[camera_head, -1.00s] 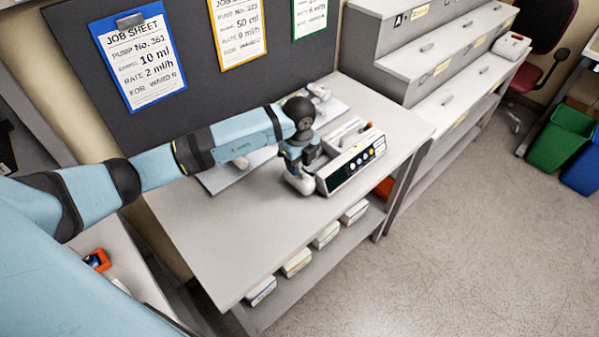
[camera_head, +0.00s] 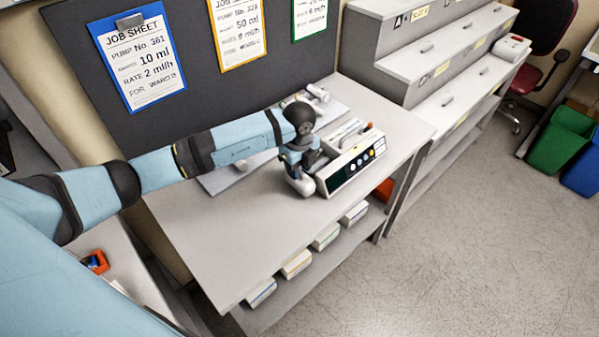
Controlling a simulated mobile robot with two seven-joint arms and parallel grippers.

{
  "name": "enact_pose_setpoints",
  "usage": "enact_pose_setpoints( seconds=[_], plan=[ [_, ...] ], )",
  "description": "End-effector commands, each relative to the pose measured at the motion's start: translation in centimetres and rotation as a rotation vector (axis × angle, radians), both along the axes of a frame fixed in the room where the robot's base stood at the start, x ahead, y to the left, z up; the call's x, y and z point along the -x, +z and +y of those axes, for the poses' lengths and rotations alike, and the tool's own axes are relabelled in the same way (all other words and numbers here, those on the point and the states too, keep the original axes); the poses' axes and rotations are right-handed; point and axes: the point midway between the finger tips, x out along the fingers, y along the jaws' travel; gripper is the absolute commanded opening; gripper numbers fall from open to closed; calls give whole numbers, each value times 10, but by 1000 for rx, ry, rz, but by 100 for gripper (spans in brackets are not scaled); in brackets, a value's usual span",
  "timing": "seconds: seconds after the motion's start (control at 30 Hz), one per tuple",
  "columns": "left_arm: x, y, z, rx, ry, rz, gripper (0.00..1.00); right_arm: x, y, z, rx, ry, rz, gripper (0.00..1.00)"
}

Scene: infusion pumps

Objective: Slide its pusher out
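A white infusion pump (camera_head: 357,168) stands on the grey table (camera_head: 215,245), its dark display and row of coloured buttons facing front. A pale pusher or syringe part shows in the trough on its top, but its details are too small to tell. My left arm reaches in from the left, and my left gripper (camera_head: 300,181) is at the pump's left end, pointing down. Its fingertips are small and partly hidden by the wrist, so I cannot tell whether they are open or touching the pusher. My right gripper is not in view.
A grey mat (camera_head: 222,178) lies behind my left arm, with small white items at its far end. Several boxes (camera_head: 297,264) lie on the shelf below. Stepped drawers (camera_head: 440,60) stand at the right. The table's front left is clear.

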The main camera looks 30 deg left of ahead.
Motion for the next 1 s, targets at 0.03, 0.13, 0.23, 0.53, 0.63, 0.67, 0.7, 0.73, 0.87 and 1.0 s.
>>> enact_pose_setpoints(
  seconds=[0.03, 0.13, 0.23, 0.53, 0.63, 0.67, 0.7, 0.73, 0.87, 1.0],
  plan=[
    [0, 0, 0, 0, 0, 0, 36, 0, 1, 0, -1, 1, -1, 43],
    [0, 0, 0, 0, 0, 0, 32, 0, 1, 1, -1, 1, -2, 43],
    [0, 0, 0, 0, 0, 0, 9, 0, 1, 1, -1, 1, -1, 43],
    [3, 1, 1, 0, 0, 0, 7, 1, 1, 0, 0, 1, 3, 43],
    [8, 1, 3, 0, 0, 0, 7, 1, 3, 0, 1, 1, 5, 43],
    [9, 1, 4, 0, 0, 0, 7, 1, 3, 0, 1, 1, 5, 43],
    [11, 1, 4, 0, 0, 0, 7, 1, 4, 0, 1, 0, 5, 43],
    [13, 1, 5, 0, 1, 0, 7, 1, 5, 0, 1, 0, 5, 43],
    [19, 1, 7, 0, 0, 1, 7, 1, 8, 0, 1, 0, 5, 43],
    [26, 1, 9, 0, -1, 1, 7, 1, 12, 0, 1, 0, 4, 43]
  ],
)
